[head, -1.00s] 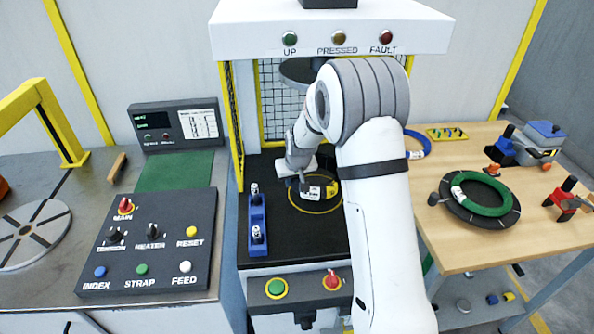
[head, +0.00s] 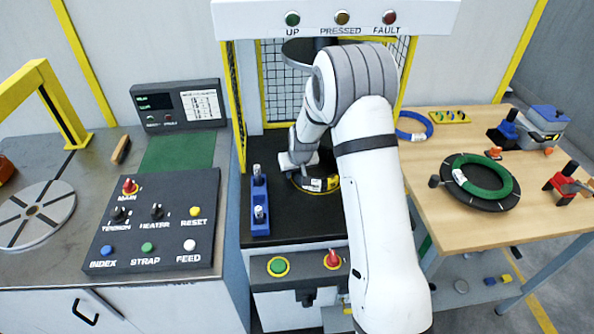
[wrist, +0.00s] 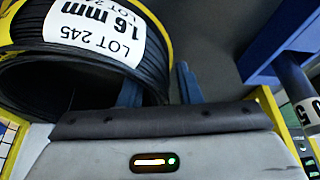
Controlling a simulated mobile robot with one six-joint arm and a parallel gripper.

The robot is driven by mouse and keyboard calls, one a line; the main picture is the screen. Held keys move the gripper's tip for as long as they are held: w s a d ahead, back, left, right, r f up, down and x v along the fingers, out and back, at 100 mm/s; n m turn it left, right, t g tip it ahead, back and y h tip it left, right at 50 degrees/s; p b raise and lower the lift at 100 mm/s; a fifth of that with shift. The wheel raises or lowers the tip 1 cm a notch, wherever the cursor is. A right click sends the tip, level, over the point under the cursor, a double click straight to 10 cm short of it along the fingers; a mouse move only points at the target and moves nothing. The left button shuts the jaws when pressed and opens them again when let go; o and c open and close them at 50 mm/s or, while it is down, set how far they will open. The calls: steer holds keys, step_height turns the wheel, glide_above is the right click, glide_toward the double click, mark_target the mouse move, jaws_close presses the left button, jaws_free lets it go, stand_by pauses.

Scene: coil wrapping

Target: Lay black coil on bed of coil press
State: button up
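The black coil (head: 306,182) with a white and yellow label sits at the middle of the press bed (head: 290,226), inside a yellow ring marking. In the wrist view the coil (wrist: 88,62) fills the upper left, its label reading LOT 245, 1.6 mm. My gripper (wrist: 160,88) has one dark blue finger on the inner side of the coil's wall and one outside it. A gap shows between the outer finger and the wall, so the fingers look open around it. In the head view my gripper (head: 296,163) is at the coil's left rear, partly hidden by my wrist.
A blue holder with two posts (head: 260,205) stands on the bed's left side. The round press plate (head: 297,52) hangs above. Control panels are at left and front. The wooden table (head: 440,160) at right holds a green coil (head: 484,180) and a blue coil (head: 413,126).

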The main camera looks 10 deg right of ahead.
steer(key=shift+o, duration=0.9)
steer(key=shift+r, duration=0.15)
steer(key=a+b+v, duration=0.1)
steer(key=b+v, duration=0.1)
steer(key=v, duration=0.9)
steer(key=s+d+r, duration=0.2)
steer(key=s+r, duration=0.3)
steer(key=s, duration=0.3)
steer(key=s+d+r, duration=0.3)
steer(key=s+r, duration=0.2)
steer(key=s, duration=0.2)
steer(key=s+d+m, duration=0.1)
steer(key=s, duration=0.7)
steer(key=s+d+r+m+g, duration=0.1)
steer(key=s, duration=0.8)
steer(key=shift+d+r+g+h, duration=0.25)
steer(key=shift+d+g+h, duration=0.05)
steer(key=shift+d+h, duration=0.1)
steer(key=shift+a, duration=0.1)
